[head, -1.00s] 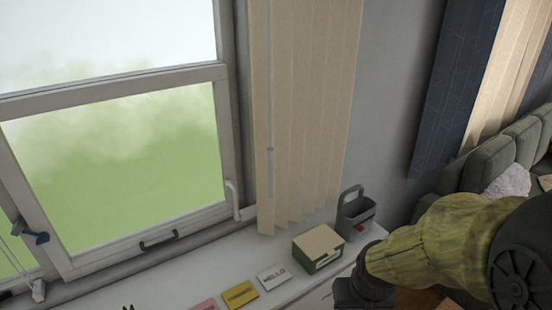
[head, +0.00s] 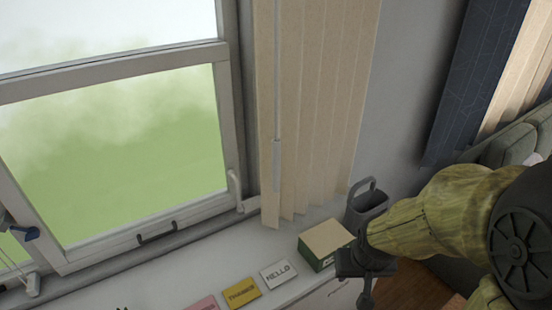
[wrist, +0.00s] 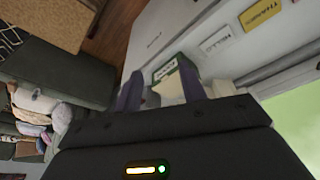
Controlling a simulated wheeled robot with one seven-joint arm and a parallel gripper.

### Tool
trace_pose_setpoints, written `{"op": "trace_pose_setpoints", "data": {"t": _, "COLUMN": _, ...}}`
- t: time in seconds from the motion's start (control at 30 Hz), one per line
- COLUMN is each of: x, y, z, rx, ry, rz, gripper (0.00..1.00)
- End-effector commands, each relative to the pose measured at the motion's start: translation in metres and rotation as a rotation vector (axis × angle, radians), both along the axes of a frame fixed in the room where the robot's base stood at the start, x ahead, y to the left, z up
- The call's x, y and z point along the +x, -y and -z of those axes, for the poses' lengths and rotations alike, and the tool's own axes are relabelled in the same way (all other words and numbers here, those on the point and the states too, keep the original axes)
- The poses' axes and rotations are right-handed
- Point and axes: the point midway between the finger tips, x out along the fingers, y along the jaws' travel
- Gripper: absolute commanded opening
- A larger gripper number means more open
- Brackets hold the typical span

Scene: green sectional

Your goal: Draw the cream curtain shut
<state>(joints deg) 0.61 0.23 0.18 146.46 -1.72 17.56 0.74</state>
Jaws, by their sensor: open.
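The cream curtain (head: 325,110) hangs in vertical folds at the right side of the window, gathered, leaving the glass uncovered. A thin grey wand (head: 276,150) hangs along its left part. My gripper (head: 366,296) is at the lower right in the head view, right of and below the curtain's hem and apart from it. In the wrist view my gripper (wrist: 160,88) shows two dark fingers spread apart with nothing held between them. I cannot clearly make out the curtain in the wrist view.
On the white sill top stand a green box with a tan lid (head: 325,243), a grey caddy (head: 366,205) and small cards (head: 278,274). The box is close to my gripper. A window handle (head: 236,190) projects left of the curtain. A green sofa (wrist: 60,75) lies beyond.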

Motion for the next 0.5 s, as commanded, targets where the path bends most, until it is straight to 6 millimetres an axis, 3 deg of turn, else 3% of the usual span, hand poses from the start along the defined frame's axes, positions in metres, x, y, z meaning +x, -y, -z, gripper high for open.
{"op": "trace_pose_setpoints", "data": {"t": 0.27, "x": 0.081, "y": 0.02, "z": -0.011, "rx": -0.055, "ry": 0.355, "rz": -0.079, "gripper": 0.41}}
{"op": "trace_pose_setpoints", "data": {"t": 0.5, "x": 0.145, "y": 0.009, "z": -0.046, "rx": 0.011, "ry": 0.734, "rz": -0.246, "gripper": 0.41}}
